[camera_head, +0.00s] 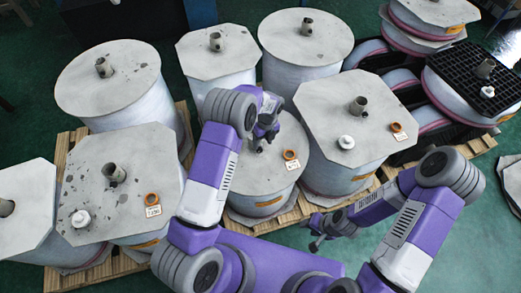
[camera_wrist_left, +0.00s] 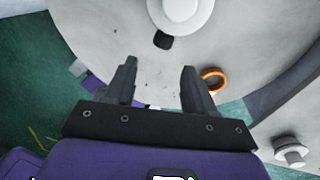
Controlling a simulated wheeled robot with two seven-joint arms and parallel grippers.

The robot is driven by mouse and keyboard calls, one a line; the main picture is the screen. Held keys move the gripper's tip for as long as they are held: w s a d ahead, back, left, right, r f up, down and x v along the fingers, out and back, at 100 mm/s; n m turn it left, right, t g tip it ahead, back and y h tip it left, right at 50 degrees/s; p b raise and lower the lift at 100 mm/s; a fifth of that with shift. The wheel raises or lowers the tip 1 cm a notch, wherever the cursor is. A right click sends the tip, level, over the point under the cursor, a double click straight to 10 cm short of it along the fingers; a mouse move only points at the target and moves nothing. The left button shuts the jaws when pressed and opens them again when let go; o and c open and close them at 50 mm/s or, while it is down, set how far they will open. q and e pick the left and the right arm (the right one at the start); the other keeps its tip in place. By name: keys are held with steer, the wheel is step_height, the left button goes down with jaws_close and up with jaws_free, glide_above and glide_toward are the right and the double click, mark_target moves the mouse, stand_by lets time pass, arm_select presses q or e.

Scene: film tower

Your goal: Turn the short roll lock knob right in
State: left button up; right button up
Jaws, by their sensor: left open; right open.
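The short roll (camera_head: 245,180) stands in the middle of the front row, lower than the rolls beside it, with a grey round top. My left gripper (camera_head: 262,135) is over that top and hides part of it. In the left wrist view a white round knob (camera_wrist_left: 181,10) stands on the grey top (camera_wrist_left: 110,30) at the upper edge, beyond the fingertips. My left gripper (camera_wrist_left: 160,75) is open and empty, its two fingers apart and pointing toward the knob. My right gripper (camera_head: 318,235) is open and empty, low in front of the pallet.
An orange ring (camera_head: 290,155) with a tag lies on the short roll's top and shows in the left wrist view (camera_wrist_left: 214,79). Taller rolls stand close by: an octagonal one (camera_head: 340,105) to the right and another (camera_head: 100,170) to the left, each with a white knob. Green floor is free in front.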

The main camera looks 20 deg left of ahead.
mark_target(260, 149)
arm_select(q)
steer(key=shift+m, duration=0.6)
steer(key=f, duration=0.2)
steer(key=f+b, duration=0.1)
steer(key=f, duration=0.1)
steer(key=a+f, duration=0.1)
steer(key=f, duration=0.1)
steer(key=shift+w+f, duration=0.15)
steer(key=shift+f, duration=0.15)
